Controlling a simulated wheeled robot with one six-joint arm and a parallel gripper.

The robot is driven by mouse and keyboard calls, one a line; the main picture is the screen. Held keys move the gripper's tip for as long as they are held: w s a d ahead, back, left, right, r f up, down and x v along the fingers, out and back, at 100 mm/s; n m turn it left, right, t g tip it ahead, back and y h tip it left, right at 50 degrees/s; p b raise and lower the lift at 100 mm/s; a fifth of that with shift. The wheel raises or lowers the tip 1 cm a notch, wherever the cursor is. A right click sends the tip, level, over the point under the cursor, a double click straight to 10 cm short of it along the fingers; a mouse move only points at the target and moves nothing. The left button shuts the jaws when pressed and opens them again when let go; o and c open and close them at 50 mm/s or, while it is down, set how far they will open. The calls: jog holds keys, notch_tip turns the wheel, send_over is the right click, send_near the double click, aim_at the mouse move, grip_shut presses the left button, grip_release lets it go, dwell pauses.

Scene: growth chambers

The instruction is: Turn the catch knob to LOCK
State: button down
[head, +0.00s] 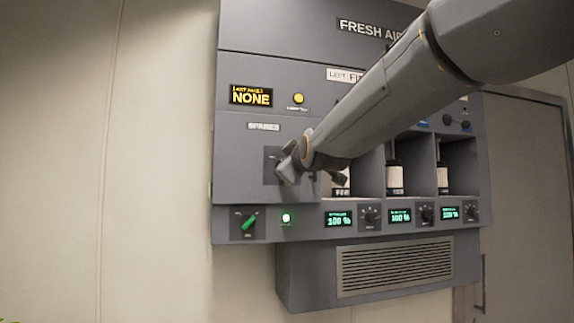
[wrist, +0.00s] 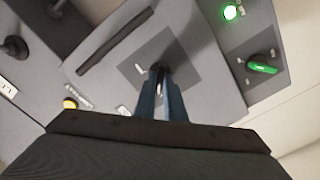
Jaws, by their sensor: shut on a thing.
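The catch knob (wrist: 158,69) is a small dark knob on a darker square plate (wrist: 187,62) on the grey SPARES door (head: 238,178). My gripper (head: 286,170) is at this plate in the head view and hides most of the knob there. In the wrist view its two fingers (wrist: 160,98) are shut on the knob, one on each side. Small pale marks sit near the plate, but I cannot read them. The knob's exact angle cannot be told.
A green knob (head: 249,223) and a lit green lamp (head: 286,218) sit on the strip below the door. A dark bar handle (wrist: 115,40) runs beside the plate. Open bays with canisters (head: 395,178) stand to the right, partly behind my arm. An amber display (head: 251,95) reads NONE.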

jog(key=shift+r, duration=0.1)
jog(key=c, duration=1.8)
grip_release()
jog(key=shift+c, duration=0.2)
jog(key=b+v, duration=0.2)
jog(key=v, duration=0.6)
jog(key=shift+b, duration=0.3)
jog(key=shift+a, duration=0.1)
jog(key=s+d+f+m+g+h+b, duration=0.1)
jog(key=d+f+m+g+h, duration=0.2)
jog(key=f, duration=1.4)
jog(key=s+d+f+m+g, duration=0.1)
jog(key=d+f+m+g, duration=0.3)
jog(key=f, duration=1.3)
jog(key=s+d+f+m+g+h+b, duration=0.1)
jog(key=s+d+f+g, duration=0.3)
jog(key=s+f, duration=0.7)
jog(key=s+d+f+m+g+h, duration=0.1)
jog(key=s+d+f+m+g, duration=0.3)
jog(key=s+f, duration=0.7)
notch_tip(320, 180, down, 5)
jog(key=d+g, duration=0.1)
jog(key=d, duration=0.1)
jog(key=shift+s+d+b, duration=0.2)
jog(key=shift+d+b, duration=0.1)
jog(key=shift+b, duration=0.1)
